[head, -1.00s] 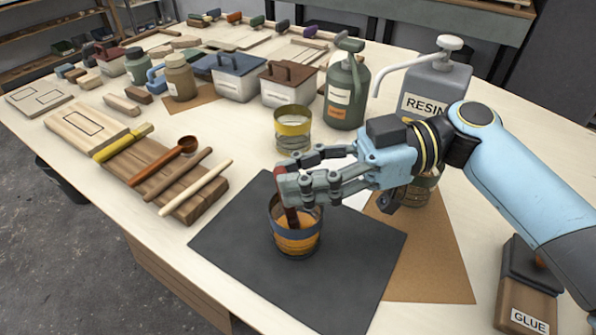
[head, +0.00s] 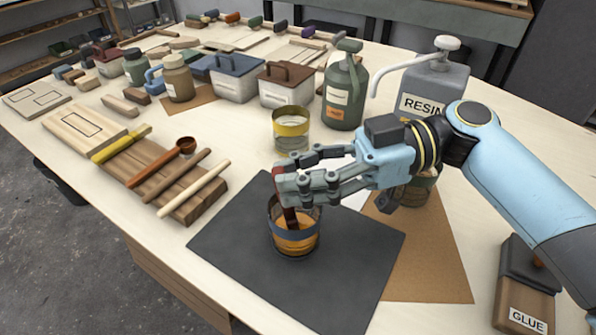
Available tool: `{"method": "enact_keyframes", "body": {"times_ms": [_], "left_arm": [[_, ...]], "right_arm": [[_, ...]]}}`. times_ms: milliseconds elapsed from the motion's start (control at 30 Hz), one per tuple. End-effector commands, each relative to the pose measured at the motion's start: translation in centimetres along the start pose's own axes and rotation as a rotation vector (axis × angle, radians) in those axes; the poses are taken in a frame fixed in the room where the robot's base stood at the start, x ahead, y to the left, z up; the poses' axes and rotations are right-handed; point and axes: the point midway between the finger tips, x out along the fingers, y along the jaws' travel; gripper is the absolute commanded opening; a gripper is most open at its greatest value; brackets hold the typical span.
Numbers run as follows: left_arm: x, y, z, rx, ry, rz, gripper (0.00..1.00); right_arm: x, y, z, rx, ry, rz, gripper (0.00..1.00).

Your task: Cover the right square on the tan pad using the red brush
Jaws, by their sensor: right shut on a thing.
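My right gripper (head: 288,187) is shut on the red brush (head: 291,217), above the dark mat. The brush points down, with its lower end inside a clear cup (head: 296,241) that has a dark band and holds amber liquid. The brush tip is hard to make out in the cup. A flat tan pad (head: 22,107) with two outlined squares side by side lies at the far left edge of the table. The right square (head: 47,98) looks bare. My left gripper is not in view.
A wooden block (head: 63,118) with one outlined rectangle and a brown rack (head: 137,178) of tools lie left. A yellow-banded cup (head: 291,130), green bottle (head: 345,95) and resin dispenser (head: 437,85) stand behind. A glue container (head: 527,300) stands front right. The dark mat (head: 235,245) is mostly clear.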

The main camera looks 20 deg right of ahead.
Motion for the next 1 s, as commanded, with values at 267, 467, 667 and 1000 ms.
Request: {"method": "enact_keyframes", "body": {"times_ms": [267,467,667,1000], "left_arm": [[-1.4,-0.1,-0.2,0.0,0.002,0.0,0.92],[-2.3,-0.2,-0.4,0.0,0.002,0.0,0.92],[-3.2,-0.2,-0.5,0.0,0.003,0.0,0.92],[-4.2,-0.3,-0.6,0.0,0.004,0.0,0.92]], "right_arm": [[0.0,0.0,-2.6,-0.002,0.001,0.0,0.0],[0.0,0.0,-4.3,-0.003,0.0,0.0,0.0],[0.0,0.0,-6.1,-0.003,0.001,0.0,0.0],[0.0,0.0,-8.1,-0.001,0.001,0.0,0.0]]}}
